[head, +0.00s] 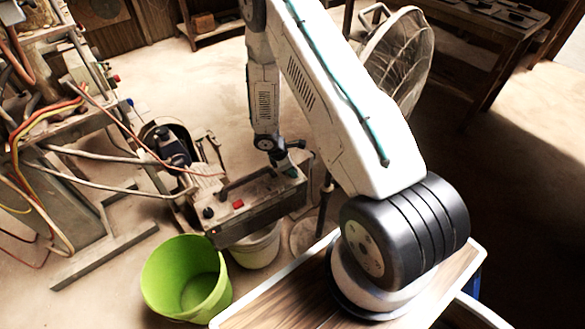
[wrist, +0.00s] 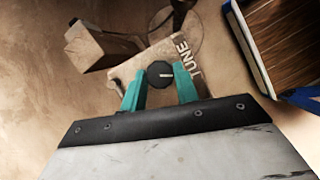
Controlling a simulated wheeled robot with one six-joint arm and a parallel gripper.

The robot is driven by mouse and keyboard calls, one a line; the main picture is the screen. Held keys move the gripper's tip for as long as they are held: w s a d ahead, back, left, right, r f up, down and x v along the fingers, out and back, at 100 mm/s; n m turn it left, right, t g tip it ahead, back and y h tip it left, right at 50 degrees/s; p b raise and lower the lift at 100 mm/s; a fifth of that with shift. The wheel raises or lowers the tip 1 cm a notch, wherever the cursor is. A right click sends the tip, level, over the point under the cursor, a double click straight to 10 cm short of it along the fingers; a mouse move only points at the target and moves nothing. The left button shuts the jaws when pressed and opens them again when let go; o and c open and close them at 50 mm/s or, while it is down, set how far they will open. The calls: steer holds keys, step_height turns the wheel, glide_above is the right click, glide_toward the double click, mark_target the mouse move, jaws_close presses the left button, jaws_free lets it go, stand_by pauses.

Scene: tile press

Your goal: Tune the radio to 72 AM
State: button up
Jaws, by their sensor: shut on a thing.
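The radio (head: 262,207) is a dark, dusty box with a carry handle, a red button and a small knob on its near side. It sits low, left of centre in the head view. My gripper (head: 290,160) is at its far right end. In the wrist view, my gripper's teal fingers (wrist: 160,82) stand on either side of the dark round tuning knob (wrist: 160,75), closed on it. The knob has a white pointer mark, and the word TUNE (wrist: 187,58) is printed beside it on the radio's end face. No dial reading can be made out.
A wood-topped tray (head: 275,300) is at the bottom. Machinery with hoses (head: 60,130) is at left, a large fan (head: 400,60) behind my arm. Open floor lies behind the radio.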

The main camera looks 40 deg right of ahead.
mark_target(286, 180)
steer(key=shift+s+a+n+t, duration=0.1)
steer(key=shift+n+t, duration=0.45)
steer(key=shift+n, duration=0.9)
steer(key=shift+s+n+t, duration=0.1)
steer(key=shift+n+t, duration=0.45)
steer(key=shift+n, duration=0.9)
steer(key=o, duration=1)
steer(key=shift+v, duration=3.9)
